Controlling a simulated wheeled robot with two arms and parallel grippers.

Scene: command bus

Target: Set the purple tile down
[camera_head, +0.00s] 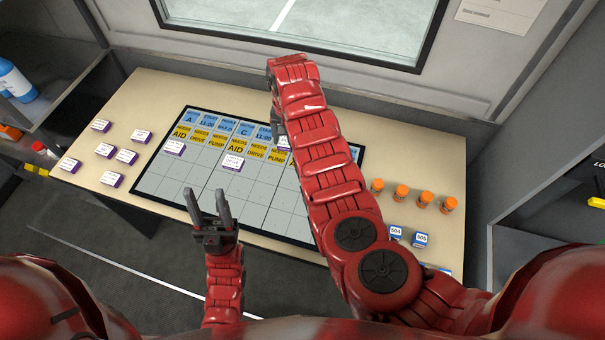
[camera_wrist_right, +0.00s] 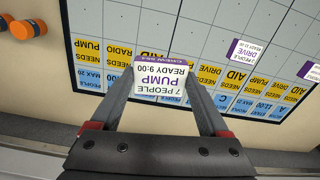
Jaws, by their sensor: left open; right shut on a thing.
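The purple tile (camera_wrist_right: 160,78) is white-faced with a purple edge and reads "7 PEOPLE PUMP READY 9:00". My right gripper (camera_wrist_right: 160,66) is shut on it in the right wrist view. The tile is over the label rows of the grid board (camera_head: 255,190); I cannot tell whether it touches. In the head view my right arm hides most of that gripper, and a bit of a tile shows beside it. Two similar tiles (camera_head: 175,147) (camera_head: 233,161) lie on the board under the yellow labels. My left gripper (camera_head: 206,194) is open and empty above the board's near edge.
Several more purple-edged tiles (camera_head: 127,157) lie on the table left of the board. Several orange-capped bottles (camera_head: 401,193) and blue-edged number blocks (camera_head: 420,239) stand at the right. The board's lower left cells are clear. A wall with a window (camera_head: 310,25) rises behind.

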